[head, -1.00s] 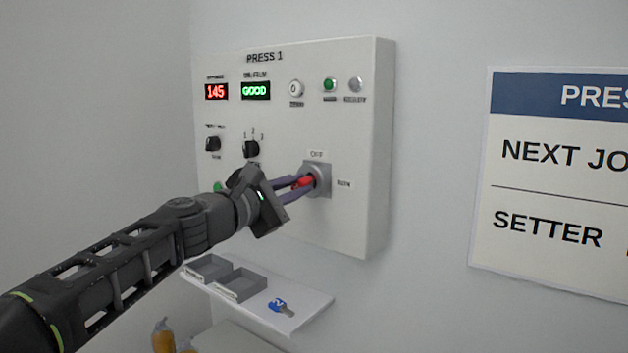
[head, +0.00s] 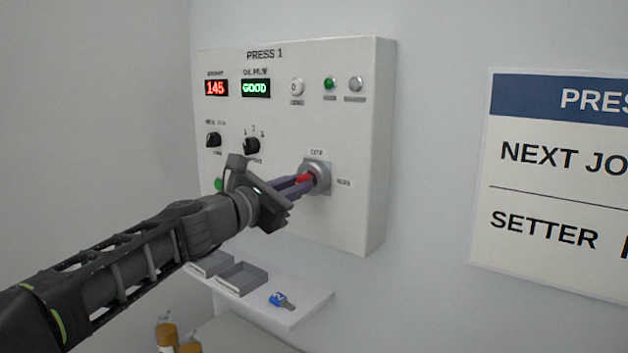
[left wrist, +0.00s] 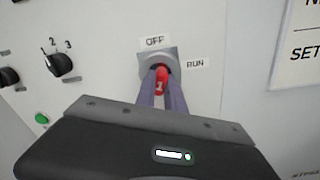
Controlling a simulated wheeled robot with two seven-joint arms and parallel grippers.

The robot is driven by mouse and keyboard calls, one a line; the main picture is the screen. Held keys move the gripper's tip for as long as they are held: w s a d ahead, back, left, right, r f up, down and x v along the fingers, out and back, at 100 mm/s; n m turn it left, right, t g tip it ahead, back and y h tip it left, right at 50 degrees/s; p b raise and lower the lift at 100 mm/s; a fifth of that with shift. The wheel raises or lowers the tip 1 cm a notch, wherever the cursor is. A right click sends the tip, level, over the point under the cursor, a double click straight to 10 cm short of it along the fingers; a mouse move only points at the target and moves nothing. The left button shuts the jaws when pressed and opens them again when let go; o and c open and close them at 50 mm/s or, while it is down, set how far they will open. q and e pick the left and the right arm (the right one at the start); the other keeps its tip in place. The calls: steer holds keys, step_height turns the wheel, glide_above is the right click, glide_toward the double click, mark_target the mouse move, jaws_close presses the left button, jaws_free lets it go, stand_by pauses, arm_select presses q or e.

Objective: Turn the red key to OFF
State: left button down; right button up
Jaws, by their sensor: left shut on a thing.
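The red key (head: 305,180) sits in the round grey key switch (head: 319,172) at the lower right of the PRESS 1 panel. An OFF label is above the switch and a RUN label to its right. In the left wrist view the red key (left wrist: 161,80), marked 1, stands close to upright, its top near the OFF label. My left gripper (head: 303,182) is shut on the key, with its purple fingers on either side of it; they also show in the left wrist view (left wrist: 161,92). My right gripper is in neither view.
The white panel (head: 350,120) carries displays, black selector knobs (head: 252,146) and buttons. Below it a shelf (head: 305,303) holds grey trays (head: 243,280) and a blue key (head: 281,300). Orange-brown bottles (head: 166,333) stand lower left. A sign (head: 560,160) hangs at right.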

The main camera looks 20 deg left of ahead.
arm_select(q)
steer(key=n+p, duration=0.3)
steer(key=n, duration=0.2)
steer(key=shift+d+r, duration=0.1)
steer(key=shift+r, duration=0.05)
steer(key=c, duration=1.8)
jaws_free()
steer(key=o, duration=0.5)
steer(key=shift+c, duration=0.2)
steer(key=v, duration=0.7)
steer(key=shift+s+b, duration=0.35)
steer(key=shift+b, duration=0.05)
